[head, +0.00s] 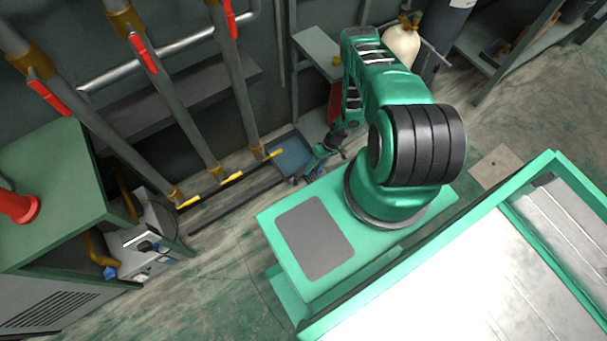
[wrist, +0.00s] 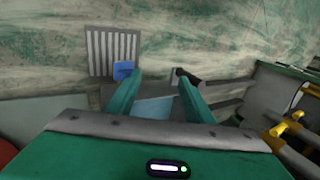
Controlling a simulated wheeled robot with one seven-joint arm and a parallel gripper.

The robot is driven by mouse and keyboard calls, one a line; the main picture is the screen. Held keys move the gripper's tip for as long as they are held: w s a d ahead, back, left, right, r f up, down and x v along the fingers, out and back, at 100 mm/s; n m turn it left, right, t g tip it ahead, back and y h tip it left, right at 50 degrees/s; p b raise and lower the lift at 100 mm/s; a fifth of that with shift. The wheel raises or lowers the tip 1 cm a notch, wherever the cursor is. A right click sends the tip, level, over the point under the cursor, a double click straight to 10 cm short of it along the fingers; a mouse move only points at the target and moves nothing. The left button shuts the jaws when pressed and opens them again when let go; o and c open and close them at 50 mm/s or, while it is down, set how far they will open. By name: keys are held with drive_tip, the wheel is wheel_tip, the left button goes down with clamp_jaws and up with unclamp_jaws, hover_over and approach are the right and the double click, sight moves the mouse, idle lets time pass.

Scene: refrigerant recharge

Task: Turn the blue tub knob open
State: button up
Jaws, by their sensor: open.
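A dark blue tub (head: 291,155) sits on the floor beside the feet of the pipes in the head view. My gripper (head: 312,168) is at the tub's right side. In the wrist view my gripper (wrist: 159,77) has its two green fingers apart, with nothing held between them. A pale blue surface (wrist: 155,108) shows between the fingers; I cannot tell whether it is the tub. A small blue block (wrist: 123,70) lies by the left fingertip, and a black-ended rod (wrist: 187,77) by the right one. I cannot make out the tub's knob for certain.
Grey pipes (head: 178,95) with red levers (head: 145,54) and yellow lower handles (head: 225,174) stand left of the tub. A green cabinet (head: 45,190) with a red fitting is at far left. A cream cylinder (head: 402,45) stands behind my arm. Floor (head: 215,270) is clear at lower left.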

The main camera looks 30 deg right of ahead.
drive_tip(key=s+a+r, duration=0.2)
drive_tip(key=a+r, duration=0.2)
drive_tip(key=a, duration=0.3)
drive_tip(key=shift+r, duration=0.2)
drive_tip(key=w+d+h, duration=0.3)
drive_tip(key=d+h, duration=0.3)
drive_tip(key=d, duration=0.4)
wheel_tip(320, 180, down, 10)
drive_tip(key=shift+d+f, duration=0.1)
